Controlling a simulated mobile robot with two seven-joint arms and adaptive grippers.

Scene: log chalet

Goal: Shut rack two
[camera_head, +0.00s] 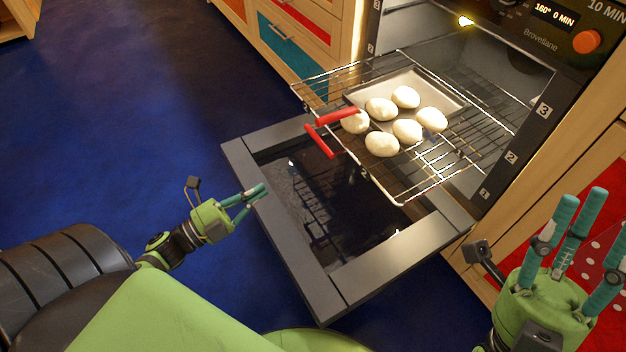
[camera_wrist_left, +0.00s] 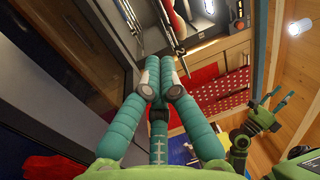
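A wire rack (camera_head: 432,180) sticks out of the oven, near the marks numbered 2. It carries a metal tray (camera_head: 440,88) with several pale, rounded buns (camera_head: 381,109). A red handle (camera_head: 320,141) is at its front edge. The oven door (camera_head: 248,178) is folded down below the rack. My left gripper (camera_head: 264,190) is in front of the door's left part, apart from the rack and handle. My right gripper (camera_head: 580,205) is open and empty at the lower right, right of the oven.
The oven's control panel with an orange knob (camera_head: 586,41) is at the top right. Wooden drawers with teal and red fronts (camera_head: 290,45) stand left of the oven. The blue floor (camera_head: 120,110) at left is clear.

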